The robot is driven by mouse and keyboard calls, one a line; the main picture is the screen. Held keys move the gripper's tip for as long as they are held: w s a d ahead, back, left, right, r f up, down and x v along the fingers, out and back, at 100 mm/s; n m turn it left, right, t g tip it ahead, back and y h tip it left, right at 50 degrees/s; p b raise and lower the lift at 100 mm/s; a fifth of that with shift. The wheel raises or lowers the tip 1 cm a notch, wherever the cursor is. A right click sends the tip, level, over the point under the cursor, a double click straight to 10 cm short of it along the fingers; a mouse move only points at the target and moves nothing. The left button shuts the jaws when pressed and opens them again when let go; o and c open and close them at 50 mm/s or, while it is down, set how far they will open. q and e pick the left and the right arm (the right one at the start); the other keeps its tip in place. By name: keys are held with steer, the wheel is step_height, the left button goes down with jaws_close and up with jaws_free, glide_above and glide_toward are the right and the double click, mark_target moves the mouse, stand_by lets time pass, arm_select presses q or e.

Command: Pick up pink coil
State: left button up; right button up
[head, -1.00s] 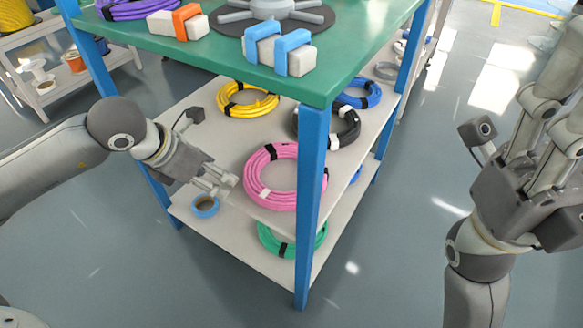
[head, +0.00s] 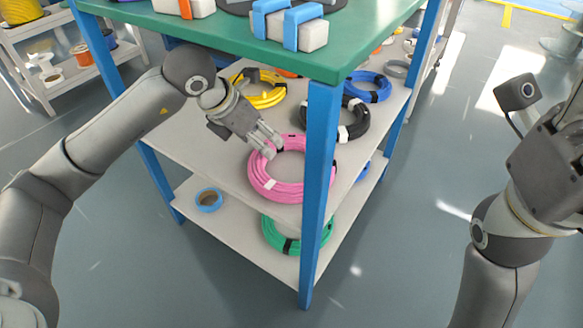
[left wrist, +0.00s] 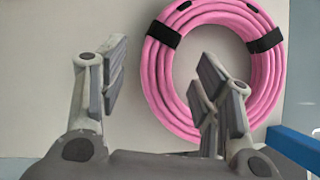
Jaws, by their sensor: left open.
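The pink coil (head: 262,182) lies flat on the middle shelf of the blue-legged table, near its front corner. In the left wrist view the pink coil (left wrist: 158,80) fills the upper right, partly behind the fingers on one side. My left gripper (head: 270,147) is open above the coil's upper left rim in the head view; contact cannot be told.
The blue table leg (head: 318,190) stands in front of the coil's right side. The green tabletop (head: 200,35) overhangs the shelf. Yellow (head: 262,102), black (head: 357,128) and blue (head: 376,84) coils lie farther back. A green coil (head: 275,238) and blue tape roll (head: 209,207) are below.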

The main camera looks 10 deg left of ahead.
mark_target(266, 142)
arm_select(q)
steer(key=shift+b+x, duration=0.55)
steer(key=shift+x, duration=1)
steer(key=shift+w, duration=0.1)
steer(key=shift+r, duration=0.1)
jaws_close()
